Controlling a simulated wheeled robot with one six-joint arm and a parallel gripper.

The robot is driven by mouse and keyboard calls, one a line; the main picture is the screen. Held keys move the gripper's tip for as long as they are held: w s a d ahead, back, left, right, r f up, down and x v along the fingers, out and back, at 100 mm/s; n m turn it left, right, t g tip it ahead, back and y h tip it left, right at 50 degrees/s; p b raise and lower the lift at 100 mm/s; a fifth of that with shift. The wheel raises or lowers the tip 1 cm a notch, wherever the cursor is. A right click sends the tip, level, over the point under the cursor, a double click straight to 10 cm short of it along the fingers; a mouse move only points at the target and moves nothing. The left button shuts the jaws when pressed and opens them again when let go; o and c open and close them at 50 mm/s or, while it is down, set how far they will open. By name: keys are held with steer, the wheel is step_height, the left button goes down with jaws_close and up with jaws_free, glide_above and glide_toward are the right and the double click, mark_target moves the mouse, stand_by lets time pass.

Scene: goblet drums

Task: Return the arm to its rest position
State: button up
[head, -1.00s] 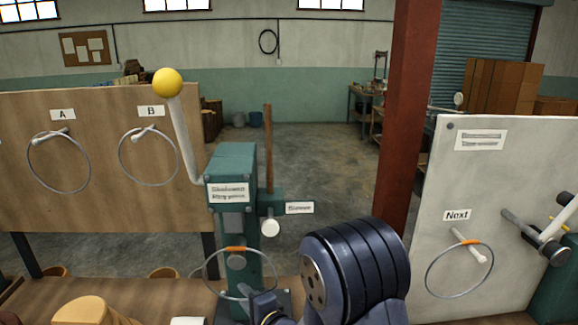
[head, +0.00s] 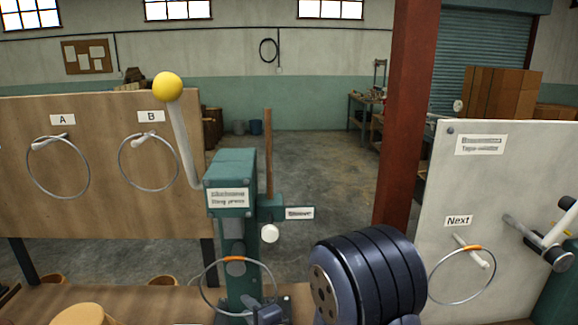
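My arm shows at the bottom centre-right as a large dark blue ribbed joint (head: 370,275). The green press (head: 232,165) stands left of the arm joint, with a white lever topped by a yellow ball (head: 167,86). A thin ring with an orange mark (head: 234,259) hangs at the press's lower front. A similar orange-marked ring (head: 467,248) hangs on the peg under the "Next" label (head: 458,221).
A wooden board (head: 100,215) at left holds plain rings on peg A (head: 58,167) and peg B (head: 149,162). A pale panel (head: 440,190) stands at right, near a red-brown post (head: 408,110). Goblet-like tan tops show at the lower left (head: 85,314). The floor behind is open.

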steer(key=b+v, duration=0.2)
steer(key=v, duration=0.7)
steer(key=r+p+x, duration=0.2)
steer(key=p+x, duration=0.3)
steer(key=x, duration=0.6)
steer(key=s+b, duration=0.4)
steer(key=s, duration=0.5)
steer(key=w+d+f+m+t+h+p, duration=0.1)
steer(key=d+f+m+h, duration=0.1)
steer(key=d, duration=0.4)
steer(key=w+d+f+m+t+h+p, duration=0.1)
steer(key=w+d+f+m+h+p, duration=0.1)
steer(key=d+f, duration=0.2)
steer(key=w+d+f+m+t+h+p, duration=0.1)
steer(key=d+f+h, duration=0.2)
steer(key=d, duration=0.6)
steer(key=shift+w+d+f+m+t+p, duration=0.25)
steer(key=shift+w+d+m+t+p, duration=0.1)
steer(key=shift+w+m+t+p, duration=0.05)
steer(key=shift+s+d+f, duration=0.1)
steer(key=shift+d+f, duration=0.1)
steer(key=shift+d, duration=0.35)
